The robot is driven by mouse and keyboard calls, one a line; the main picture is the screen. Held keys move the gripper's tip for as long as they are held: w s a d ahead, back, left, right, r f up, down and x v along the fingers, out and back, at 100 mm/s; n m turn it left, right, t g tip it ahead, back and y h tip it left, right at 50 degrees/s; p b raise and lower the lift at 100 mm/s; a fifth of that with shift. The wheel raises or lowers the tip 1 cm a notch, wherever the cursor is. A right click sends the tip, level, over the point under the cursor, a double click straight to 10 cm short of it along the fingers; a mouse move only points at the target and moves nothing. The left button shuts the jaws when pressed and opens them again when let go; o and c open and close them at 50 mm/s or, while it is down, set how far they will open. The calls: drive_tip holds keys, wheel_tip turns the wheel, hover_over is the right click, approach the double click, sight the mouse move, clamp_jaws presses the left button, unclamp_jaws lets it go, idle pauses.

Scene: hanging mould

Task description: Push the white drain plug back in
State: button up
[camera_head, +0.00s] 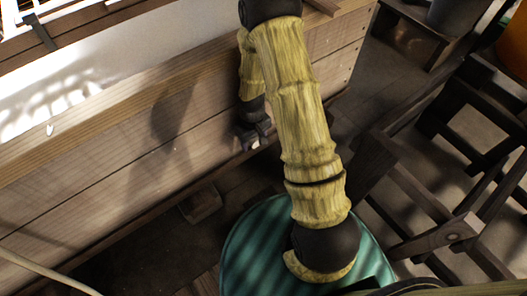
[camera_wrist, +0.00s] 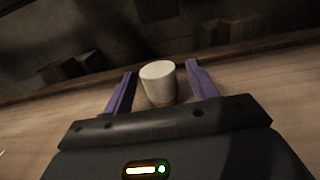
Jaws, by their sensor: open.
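The white drain plug (camera_wrist: 158,80) shows in the wrist view as a short pale cylinder standing out from the wooden wall. My gripper (camera_wrist: 160,70) is open, with one purple finger on each side of the plug. Small gaps show between the fingers and the plug, so it is not gripped. In the head view my gripper (camera_head: 252,138) is at the side of the wooden vat (camera_head: 110,150), near its lower right part. The plug cannot be made out clearly there, and my arm covers part of that area.
The vat holds a white sheet or liquid (camera_head: 130,50). A teal round surface (camera_head: 255,245) lies below my arm. Dark wooden stands (camera_head: 430,200) crowd the right side. A pale hose or cord (camera_head: 45,270) runs at the lower left. Dark floor shows beside the vat.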

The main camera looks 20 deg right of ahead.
wheel_tip(320, 180, up, 17)
drive_tip(key=p, duration=0.5)
drive_tip(key=shift+w, duration=0.25)
drive_tip(key=shift+s+a, duration=0.1)
drive_tip(key=shift+a, duration=0.05)
drive_tip(key=shift+r, duration=0.1)
drive_tip(key=s+d+r+m+t, duration=0.2)
drive_tip(key=s+r+m+t, duration=0.15)
drive_tip(key=s+r, duration=0.8)
wheel_tip(320, 180, up, 27)
drive_tip(key=p, duration=2.7)
drive_tip(key=shift+s+a+g, duration=0.25)
drive_tip(key=shift+g, duration=0.1)
drive_tip(key=shift+f, duration=0.1)
